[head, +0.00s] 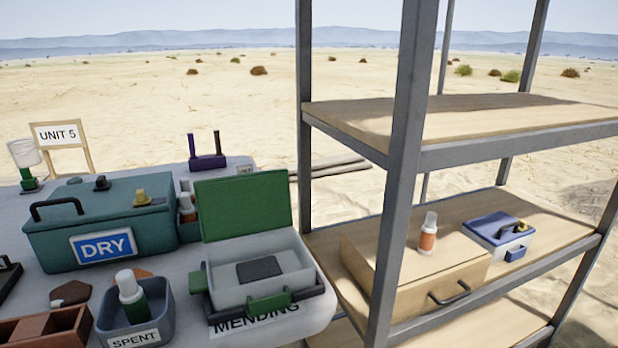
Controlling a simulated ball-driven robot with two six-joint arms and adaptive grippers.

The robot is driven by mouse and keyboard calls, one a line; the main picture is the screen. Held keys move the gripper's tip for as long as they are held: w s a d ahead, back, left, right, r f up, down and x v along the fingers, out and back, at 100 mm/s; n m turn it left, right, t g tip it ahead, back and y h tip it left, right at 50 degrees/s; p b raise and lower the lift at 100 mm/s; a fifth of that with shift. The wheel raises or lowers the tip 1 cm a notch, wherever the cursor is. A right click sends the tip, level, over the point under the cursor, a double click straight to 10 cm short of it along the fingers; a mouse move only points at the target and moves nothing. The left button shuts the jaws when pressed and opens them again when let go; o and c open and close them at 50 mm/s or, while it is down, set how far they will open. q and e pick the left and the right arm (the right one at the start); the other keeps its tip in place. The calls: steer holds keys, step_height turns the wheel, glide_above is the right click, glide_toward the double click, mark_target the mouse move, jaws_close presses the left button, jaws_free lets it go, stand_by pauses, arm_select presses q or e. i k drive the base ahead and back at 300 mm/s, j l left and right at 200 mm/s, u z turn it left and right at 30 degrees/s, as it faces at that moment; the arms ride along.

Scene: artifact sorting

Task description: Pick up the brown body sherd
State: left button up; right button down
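A dark brown flat sherd (70,293) lies on the grey table, in front of the teal DRY box and left of the SPENT bin. A lighter orange-brown piece (141,274) lies behind the SPENT bin and is partly hidden by the bottle in it. I cannot tell for certain which of the two is the body sherd. Neither of my grippers is in view.
The teal DRY box (60,235) is closed. The SPENT bin (158,322) holds a white-capped bottle (127,285). An open green-lidded box (228,293) stands at the MENDING label. A brown compartment tray (72,338) sits front left. A metal-framed shelf (402,150) stands right.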

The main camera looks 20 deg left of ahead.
mark_target(75, 292)
steer(key=u, duration=1.75)
steer(key=k, duration=0.05)
